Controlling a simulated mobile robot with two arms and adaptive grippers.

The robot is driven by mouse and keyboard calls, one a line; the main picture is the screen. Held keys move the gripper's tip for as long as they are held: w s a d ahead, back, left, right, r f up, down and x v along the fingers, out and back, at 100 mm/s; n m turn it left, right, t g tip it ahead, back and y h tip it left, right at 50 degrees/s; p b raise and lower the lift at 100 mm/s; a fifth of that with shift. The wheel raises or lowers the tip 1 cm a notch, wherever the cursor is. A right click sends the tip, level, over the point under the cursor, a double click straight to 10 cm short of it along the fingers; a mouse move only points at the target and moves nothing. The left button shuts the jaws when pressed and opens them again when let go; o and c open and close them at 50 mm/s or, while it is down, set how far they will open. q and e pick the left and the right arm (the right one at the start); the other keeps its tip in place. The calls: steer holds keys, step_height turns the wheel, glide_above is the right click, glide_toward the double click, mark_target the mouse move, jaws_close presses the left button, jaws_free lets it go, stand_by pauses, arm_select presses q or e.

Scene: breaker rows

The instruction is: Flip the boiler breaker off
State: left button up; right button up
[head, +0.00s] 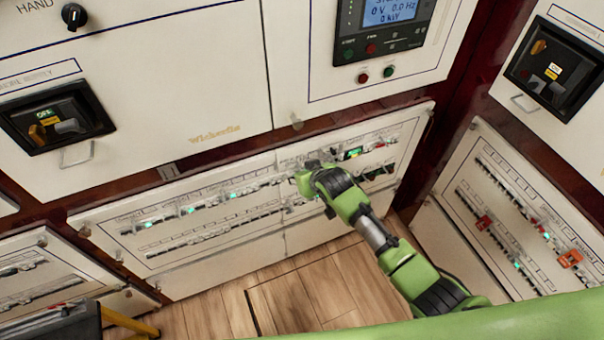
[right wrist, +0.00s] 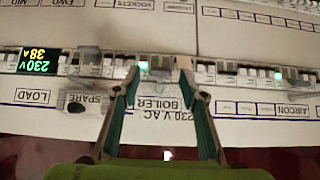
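The boiler breaker (right wrist: 160,68) sits in the breaker row in the right wrist view, with a lit green light at its left side. The printed label "230 V AC BOILER" (right wrist: 160,104) is just below it. My right gripper (right wrist: 157,74) is open, one fingertip on each side of the breaker; I cannot tell whether they touch it. In the head view my right gripper (head: 304,176) is at the lower breaker panel (head: 190,262) and hides the breaker. My left gripper is not in view.
Neighbouring breakers stand close on both sides, including one by the "AIRCON" label (right wrist: 292,110). Another breaker panel (head: 520,215) stands at right. Wooden floor (head: 290,295) lies below.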

jaws_close()
steer(key=c, duration=1.1)
jaws_free()
steer(key=shift+s+f+t+b, duration=0.25)
steer(key=shift+f+t+b, duration=0.3)
steer(key=shift+b, duration=0.1)
steer(key=t+b, duration=0.1)
steer(key=b, duration=0.1)
steer(key=f+t+y+b, duration=0.1)
steer(key=t+b, duration=0.1)
steer(key=b, duration=0.1)
steer(key=t+b, duration=0.1)
steer(key=b, duration=0.1)
steer(key=shift+s+d+f+y, duration=0.2)
steer(key=shift+s+y, duration=0.15)
steer(key=shift+y, duration=0.05)
